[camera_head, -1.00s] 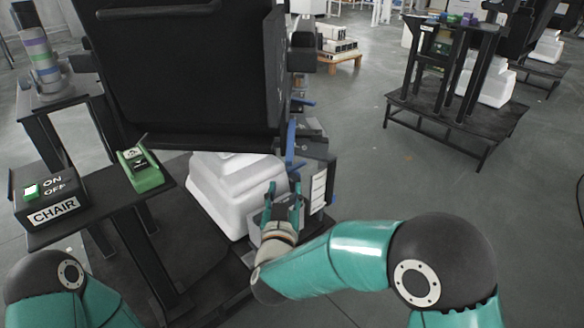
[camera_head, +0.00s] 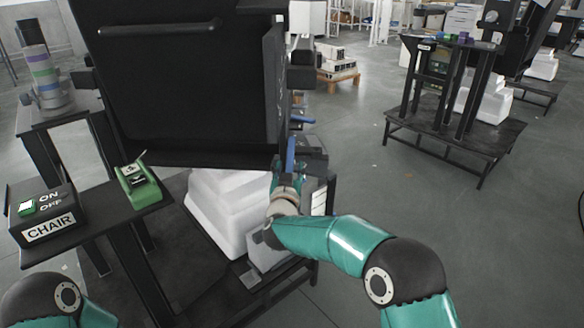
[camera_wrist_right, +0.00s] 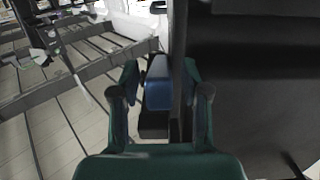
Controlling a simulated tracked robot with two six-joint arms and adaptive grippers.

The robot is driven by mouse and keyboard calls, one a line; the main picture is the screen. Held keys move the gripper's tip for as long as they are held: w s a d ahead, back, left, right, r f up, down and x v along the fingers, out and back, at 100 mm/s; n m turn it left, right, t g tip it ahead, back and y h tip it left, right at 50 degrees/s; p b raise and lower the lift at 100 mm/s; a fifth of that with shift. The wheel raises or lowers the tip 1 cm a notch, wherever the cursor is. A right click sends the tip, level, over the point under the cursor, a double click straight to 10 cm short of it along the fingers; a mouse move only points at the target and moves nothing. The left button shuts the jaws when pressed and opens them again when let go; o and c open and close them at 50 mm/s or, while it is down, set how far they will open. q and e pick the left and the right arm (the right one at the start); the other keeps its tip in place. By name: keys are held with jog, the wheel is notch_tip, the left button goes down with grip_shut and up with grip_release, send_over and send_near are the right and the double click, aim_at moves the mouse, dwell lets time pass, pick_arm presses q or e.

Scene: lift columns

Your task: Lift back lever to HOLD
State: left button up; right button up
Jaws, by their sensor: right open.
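An upright blue lever (camera_head: 291,154) stands at the right side of the large black chair part. A second blue lever (camera_head: 301,119) sticks out just above it; I cannot tell which one is the back lever, and no HOLD mark is legible. My right gripper (camera_head: 288,182) is at the lower end of the upright lever. In the right wrist view a blue lever part (camera_wrist_right: 158,88) lies between the open fingers of the right gripper (camera_wrist_right: 160,95), beside a dark upright bar. Contact with the fingers cannot be told. My left gripper is out of view.
The black chair part (camera_head: 190,80) stands close to the left of my right gripper, above a white stepped base (camera_head: 228,205). A CHAIR ON/OFF box (camera_head: 45,215) and a green device (camera_head: 138,186) sit on the left stand.

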jog(key=shift+w+d, duration=0.1)
jog(key=shift+w, duration=0.65)
grip_shut()
